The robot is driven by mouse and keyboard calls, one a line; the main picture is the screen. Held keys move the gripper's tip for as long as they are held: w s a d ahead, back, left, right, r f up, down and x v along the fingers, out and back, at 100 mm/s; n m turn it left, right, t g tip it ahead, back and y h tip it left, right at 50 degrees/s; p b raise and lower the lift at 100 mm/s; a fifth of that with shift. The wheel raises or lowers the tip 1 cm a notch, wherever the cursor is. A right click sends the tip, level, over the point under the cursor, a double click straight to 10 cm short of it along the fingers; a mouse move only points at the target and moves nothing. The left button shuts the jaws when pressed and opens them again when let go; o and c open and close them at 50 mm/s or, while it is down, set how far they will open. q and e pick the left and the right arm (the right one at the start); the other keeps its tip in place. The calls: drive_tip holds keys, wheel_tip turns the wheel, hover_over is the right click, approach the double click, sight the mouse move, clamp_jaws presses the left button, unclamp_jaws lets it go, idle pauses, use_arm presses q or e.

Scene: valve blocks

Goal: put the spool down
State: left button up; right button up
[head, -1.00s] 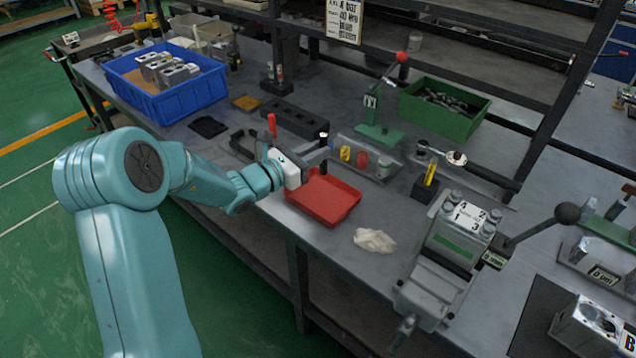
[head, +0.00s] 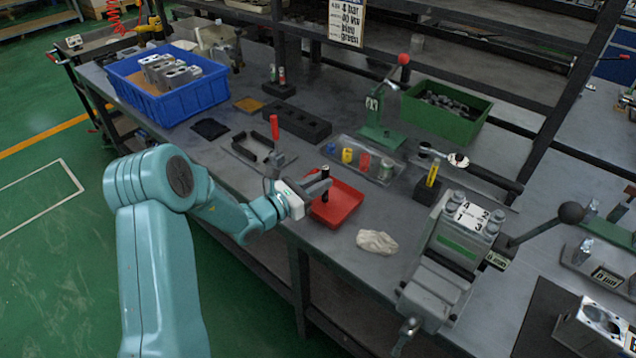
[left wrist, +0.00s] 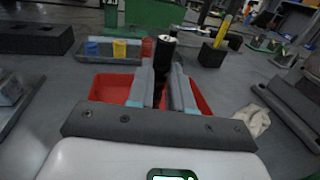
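The spool (head: 326,172), a slim black cylinder, stands roughly upright in my left gripper (head: 320,184). It also shows in the left wrist view (left wrist: 163,55), between the two grey fingers (left wrist: 168,82), which are shut on it. The red tray (head: 344,209) lies below and around the gripper in the head view, and behind the fingers in the left wrist view (left wrist: 108,88). The spool is over the tray; its lower end is partly hidden, and I cannot tell whether it touches the tray floor. My right gripper is not in view.
A clear tray (head: 375,172) with small coloured parts lies behind the red tray. A crumpled cloth (head: 377,242) is to its right. A red-handled clamp (head: 275,135) stands behind the gripper.

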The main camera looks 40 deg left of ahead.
use_arm(q)
drive_tip(key=o, duration=0.4)
drive_tip(key=shift+w, duration=0.1)
drive_tip(key=shift+r, duration=0.2)
drive_tip(key=shift+s+a+f, duration=0.15)
drive_tip(key=shift+s, duration=0.25)
drive_tip(key=v, duration=1.1)
drive_tip(key=shift+s+b, duration=0.15)
drive_tip(key=shift+b, duration=0.15)
